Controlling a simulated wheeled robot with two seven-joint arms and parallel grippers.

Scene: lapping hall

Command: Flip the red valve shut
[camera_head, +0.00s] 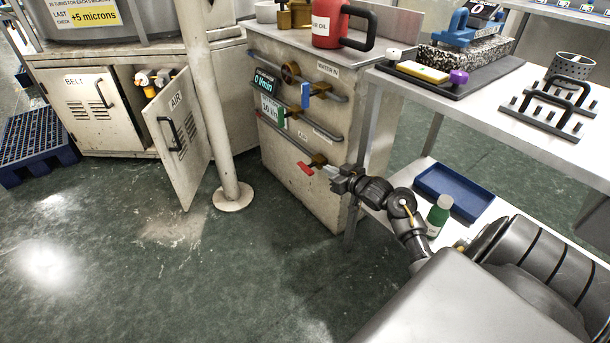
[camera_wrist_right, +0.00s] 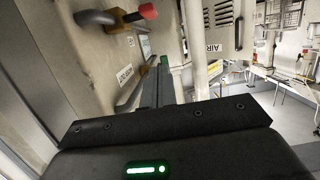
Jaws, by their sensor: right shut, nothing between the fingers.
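The red valve handle (camera_head: 306,168) is a short red lever on a brass body, on the lowest pipe of the cream cabinet's side panel. It points left and slightly down in the head view, and its red end (camera_wrist_right: 148,11) shows at the top of the right wrist view. My right gripper (camera_head: 335,172) is just right of the valve, close to the panel. Its dark fingers (camera_wrist_right: 160,86) are shut and empty, and extend below the valve in the wrist view. I cannot tell whether they touch the lever. My left gripper is not in view.
A blue-handled valve (camera_head: 305,95) and a green-handled valve (camera_head: 281,117) sit on the pipes above. A white pole (camera_head: 205,100) and open locker door (camera_head: 177,138) stand left. A workbench (camera_head: 490,107) is right.

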